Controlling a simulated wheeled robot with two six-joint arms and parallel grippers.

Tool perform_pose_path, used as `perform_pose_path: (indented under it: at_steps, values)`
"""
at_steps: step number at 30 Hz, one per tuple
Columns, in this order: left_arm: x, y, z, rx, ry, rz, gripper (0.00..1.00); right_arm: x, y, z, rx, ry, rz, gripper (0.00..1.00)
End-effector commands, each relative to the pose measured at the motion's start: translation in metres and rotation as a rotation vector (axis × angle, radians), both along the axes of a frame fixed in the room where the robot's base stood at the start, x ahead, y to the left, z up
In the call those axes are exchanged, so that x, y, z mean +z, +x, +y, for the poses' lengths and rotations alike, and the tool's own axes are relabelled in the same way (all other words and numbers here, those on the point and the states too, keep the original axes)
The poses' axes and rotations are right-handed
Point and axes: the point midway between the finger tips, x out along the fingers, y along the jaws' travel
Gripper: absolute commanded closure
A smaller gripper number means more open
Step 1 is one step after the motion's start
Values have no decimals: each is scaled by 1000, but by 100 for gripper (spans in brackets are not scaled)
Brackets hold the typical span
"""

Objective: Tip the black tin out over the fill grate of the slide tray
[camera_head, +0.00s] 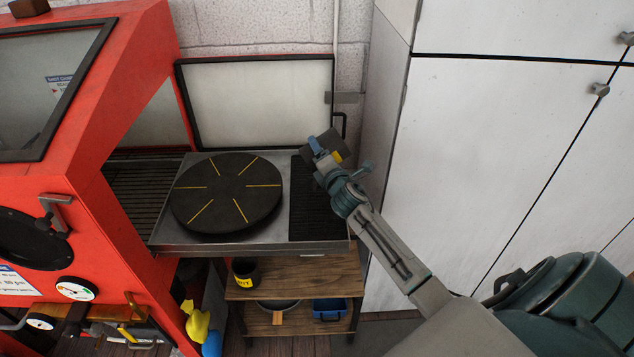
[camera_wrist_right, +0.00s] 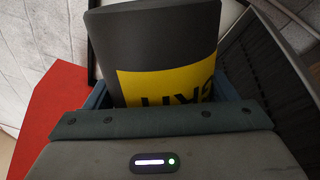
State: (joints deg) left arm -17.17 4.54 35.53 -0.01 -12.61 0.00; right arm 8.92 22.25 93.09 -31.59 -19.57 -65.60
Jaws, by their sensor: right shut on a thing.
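The black tin (camera_head: 334,145) has a yellow label and is held above the right side of the slide tray (camera_head: 200,243). It also shows large in the right wrist view (camera_wrist_right: 150,40), with its label lettering upside down. My right gripper (camera_head: 318,151) is shut on the tin, fingers on either side of it. The tin looks tilted; its mouth and contents cannot be made out. The black fill grate (camera_head: 318,210) is the ribbed panel at the tray's right end, and the tin is over or near its far end. My left gripper is not in view.
A dark turntable (camera_head: 227,192) with yellow lines fills the tray's middle. The red cabinet (camera_head: 130,205) stands at left, a framed panel (camera_head: 255,100) behind, and tall white cupboards (camera_head: 480,150) at right. Below, a wooden shelf (camera_head: 300,277) holds another black tin (camera_head: 245,271).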

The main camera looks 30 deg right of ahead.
Motion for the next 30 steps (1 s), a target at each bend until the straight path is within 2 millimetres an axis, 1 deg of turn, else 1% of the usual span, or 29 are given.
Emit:
perform_pose_path:
  at_steps: [5, 8, 11, 18, 30]
  values:
    - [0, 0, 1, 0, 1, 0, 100, 1, 0, 0, 0, 0, -1, 81]
    - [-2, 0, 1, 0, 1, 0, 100, 1, 0, 0, 0, 37, -11, 81]
    - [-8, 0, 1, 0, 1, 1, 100, 5, 0, 0, 0, 168, -47, 81]
    - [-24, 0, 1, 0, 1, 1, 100, 18, 0, 0, 1, 564, -149, 81]
    - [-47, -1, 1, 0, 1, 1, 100, 40, 0, 0, 2, 1169, -305, 81]
